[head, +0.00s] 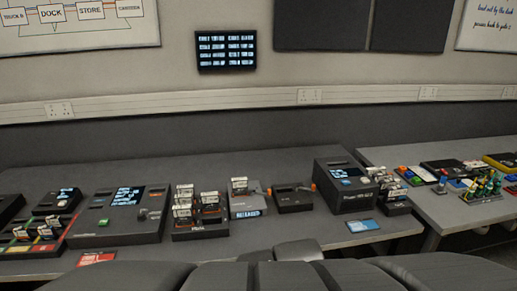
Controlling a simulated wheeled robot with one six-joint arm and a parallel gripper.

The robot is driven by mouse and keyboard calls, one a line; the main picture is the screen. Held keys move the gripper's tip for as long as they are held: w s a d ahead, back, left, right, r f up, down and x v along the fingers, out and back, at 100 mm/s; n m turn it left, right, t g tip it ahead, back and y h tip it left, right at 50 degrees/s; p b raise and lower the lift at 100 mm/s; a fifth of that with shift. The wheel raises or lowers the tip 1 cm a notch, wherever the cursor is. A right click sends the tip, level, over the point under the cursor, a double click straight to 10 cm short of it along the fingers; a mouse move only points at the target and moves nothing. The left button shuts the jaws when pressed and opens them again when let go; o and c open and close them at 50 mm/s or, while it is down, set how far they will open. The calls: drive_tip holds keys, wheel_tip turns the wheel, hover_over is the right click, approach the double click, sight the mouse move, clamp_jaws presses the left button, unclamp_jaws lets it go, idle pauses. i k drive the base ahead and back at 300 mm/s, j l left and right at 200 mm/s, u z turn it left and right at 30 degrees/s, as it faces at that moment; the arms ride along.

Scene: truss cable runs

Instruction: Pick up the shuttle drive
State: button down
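On the long dark desk, a small grey dock (247,205) has a lit display reading "RELEASED". A drive with a white label (239,186) stands upright in it; it may be the shuttle drive, but its label is too small to read. To its left, a dark rack (200,233) holds several similar upright drives with white labels. A second, smaller rack (397,208) with upright labelled drives stands at the right end of the desk. My gripper cannot be made out in the head view.
A low dark box (292,198) with orange ends stands right of the dock. A black unit (342,186) with a display stands beyond it, with a blue card (362,225) in front. A wide console (120,216) is at left. Dark rounded shapes fill the bottom edge.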

sight(240, 185)
drive_tip(key=i+u, duration=0.45)
drive_tip(key=i+l+u, duration=0.2)
drive_tip(key=u, duration=0.3)
drive_tip(key=i+l+u, duration=0.3)
drive_tip(key=u, duration=0.15)
